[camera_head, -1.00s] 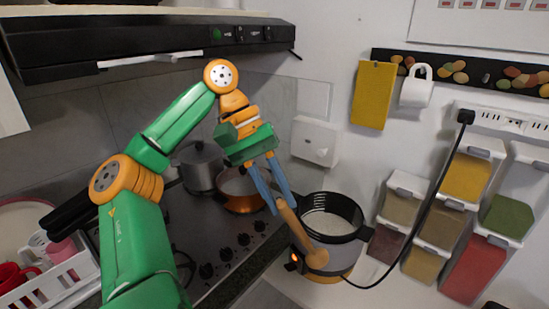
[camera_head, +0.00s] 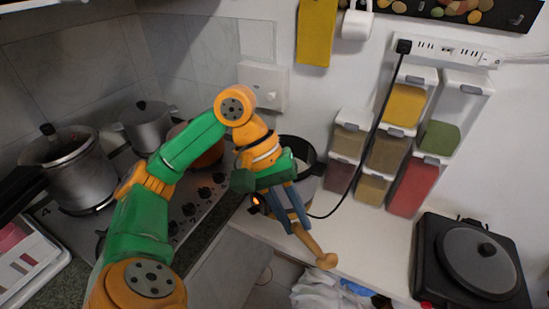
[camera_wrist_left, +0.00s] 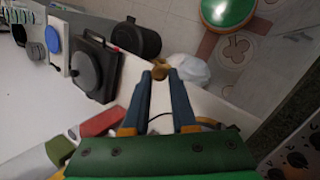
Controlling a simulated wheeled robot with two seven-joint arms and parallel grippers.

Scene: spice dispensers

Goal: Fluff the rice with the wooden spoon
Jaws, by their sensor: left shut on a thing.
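My left gripper (camera_head: 300,230) is shut on the wooden spoon (camera_head: 326,261). The spoon slants down to the right, its rounded end near the front edge of the white counter. In the left wrist view the spoon (camera_wrist_left: 160,70) shows between the tips of the left gripper (camera_wrist_left: 161,78). The rice cooker (camera_head: 312,180), white with a black rim and an orange light, stands open behind the gripper. My arm covers much of it, and I cannot make out the rice inside. My right gripper is not in view.
A black cooker with a round lid (camera_head: 480,260) stands at the right on the counter (camera_head: 365,240). Spice dispensers (camera_head: 405,150) hang on the wall, with a black cable in front. A stove with pots (camera_head: 75,170) is at left. Bare counter lies between the cookers.

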